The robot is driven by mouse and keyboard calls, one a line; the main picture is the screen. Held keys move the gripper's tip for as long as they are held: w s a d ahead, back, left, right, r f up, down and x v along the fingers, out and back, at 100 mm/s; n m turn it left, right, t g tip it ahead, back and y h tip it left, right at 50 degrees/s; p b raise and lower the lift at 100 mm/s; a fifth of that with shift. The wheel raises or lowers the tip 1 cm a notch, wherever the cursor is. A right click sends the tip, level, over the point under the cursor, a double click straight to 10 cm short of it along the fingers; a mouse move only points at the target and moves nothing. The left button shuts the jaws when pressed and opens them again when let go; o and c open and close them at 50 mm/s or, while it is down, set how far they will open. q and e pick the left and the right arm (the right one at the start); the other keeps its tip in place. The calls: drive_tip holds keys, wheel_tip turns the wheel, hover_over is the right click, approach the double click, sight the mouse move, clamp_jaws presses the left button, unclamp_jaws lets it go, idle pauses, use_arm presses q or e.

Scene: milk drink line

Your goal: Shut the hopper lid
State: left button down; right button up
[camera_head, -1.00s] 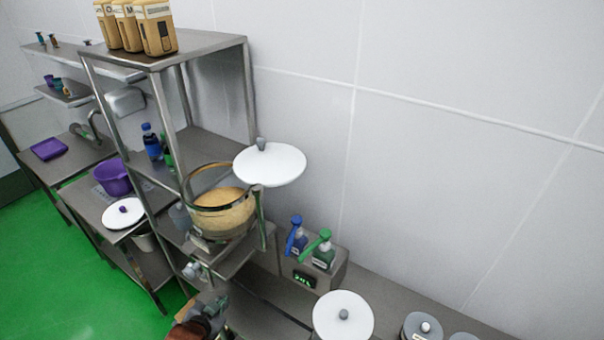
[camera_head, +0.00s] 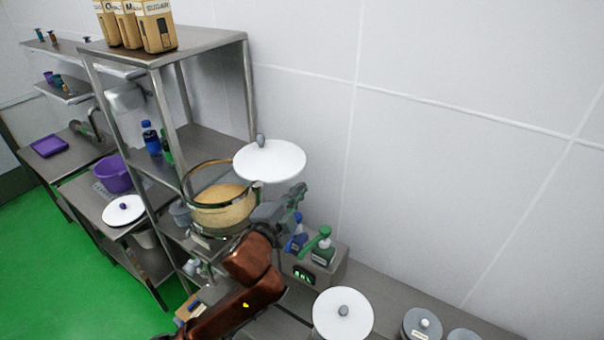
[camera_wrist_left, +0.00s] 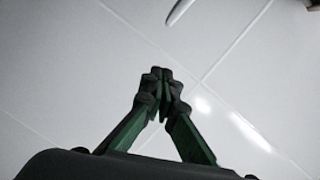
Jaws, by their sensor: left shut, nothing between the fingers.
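The hopper (camera_head: 222,208) is a clear round bowl with a dark rim, holding tan powder, on the metal rack. Its white round lid (camera_head: 270,160) with a grey knob is open, off to the right of the bowl and above its rim. My left gripper (camera_head: 298,192) is shut and empty, just below and right of the lid, apart from it as far as I can tell. In the left wrist view the shut fingertips (camera_wrist_left: 161,76) point at the wall; a white edge (camera_wrist_left: 183,10), likely the lid, shows at the top. My right gripper is not in view.
Blue and green pump bottles (camera_head: 322,250) stand on a metal box just below my left gripper. A white round lid (camera_head: 342,316) and grey-lidded containers (camera_head: 422,326) are at the lower right. Rack posts (camera_head: 250,95) stand behind the hopper. The wall right of the lid is bare.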

use_arm(q)
drive_tip(key=w+d+f+p, duration=0.1)
drive_tip(key=w+p, duration=0.4)
drive_tip(key=w, duration=0.6)
drive_tip(key=shift+d+f, duration=0.35)
drive_tip(key=shift+f, duration=0.5)
drive_tip(key=shift+w+a, duration=0.1)
